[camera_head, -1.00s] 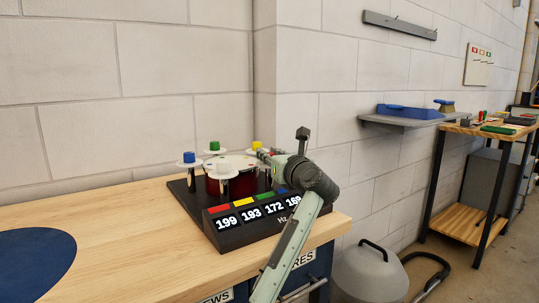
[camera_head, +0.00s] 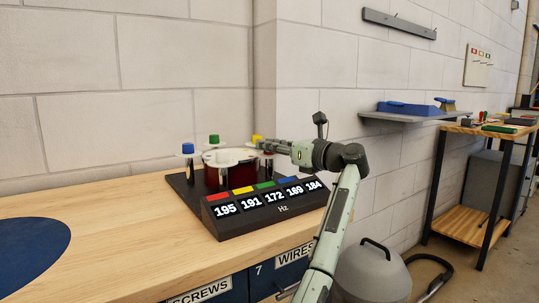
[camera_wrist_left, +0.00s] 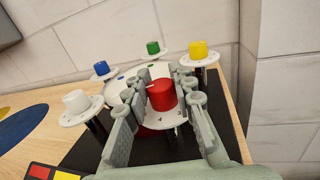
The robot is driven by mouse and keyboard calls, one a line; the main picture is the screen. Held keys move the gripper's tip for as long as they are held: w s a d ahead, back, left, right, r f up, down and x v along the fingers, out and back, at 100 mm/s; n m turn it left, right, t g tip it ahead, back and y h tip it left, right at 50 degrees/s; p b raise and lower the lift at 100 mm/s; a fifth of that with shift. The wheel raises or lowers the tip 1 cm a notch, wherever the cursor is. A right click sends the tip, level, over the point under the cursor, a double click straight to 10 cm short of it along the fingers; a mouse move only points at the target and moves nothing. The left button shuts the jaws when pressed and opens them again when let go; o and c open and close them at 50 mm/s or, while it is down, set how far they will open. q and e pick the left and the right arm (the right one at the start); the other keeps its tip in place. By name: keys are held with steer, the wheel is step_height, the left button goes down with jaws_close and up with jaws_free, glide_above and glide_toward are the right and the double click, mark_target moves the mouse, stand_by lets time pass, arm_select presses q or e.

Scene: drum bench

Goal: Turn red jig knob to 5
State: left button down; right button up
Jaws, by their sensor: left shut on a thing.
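The red knob (camera_wrist_left: 162,95) stands on a white dial plate (camera_wrist_left: 160,119) in the left wrist view. A pale line shows on its upper left; the dial marks are too small to read surely. My left gripper (camera_wrist_left: 160,92) has a finger on each side of the red knob and is shut on it. In the head view the left gripper (camera_head: 262,144) reaches the jig from the right and hides the red knob. The display (camera_head: 265,205) reads 195 under red, then 191, 172, 169 and 184. My right gripper is not in view.
Blue (camera_wrist_left: 101,68), green (camera_wrist_left: 153,47), yellow (camera_wrist_left: 198,49) and white (camera_wrist_left: 76,102) knobs stand around the drum close to my fingers. The wooden bench (camera_head: 100,233) is clear left of the jig, apart from a blue round mat (camera_head: 30,252). The wall is close behind.

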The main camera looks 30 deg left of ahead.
arm_select(q)
steer(key=n+g, duration=0.1)
steer(key=g, duration=0.1)
steer(key=shift+f+n+g+b, duration=0.1)
steer(key=shift+n+g+b, duration=0.2)
steer(key=shift+n+g, duration=0.3)
steer(key=shift+g, duration=0.2)
steer(key=shift+n+g, duration=0.6)
steer(key=shift+g, duration=0.8)
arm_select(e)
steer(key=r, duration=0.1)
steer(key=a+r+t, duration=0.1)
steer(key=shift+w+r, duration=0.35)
arm_select(q)
steer(key=shift+n+g, duration=0.4)
steer(key=shift+n, duration=0.1)
steer(key=c, duration=1.2)
jaws_free()
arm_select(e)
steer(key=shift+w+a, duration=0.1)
arm_select(q)
step_height(320, 180, up, 10)
steer(key=shift+r, duration=0.1)
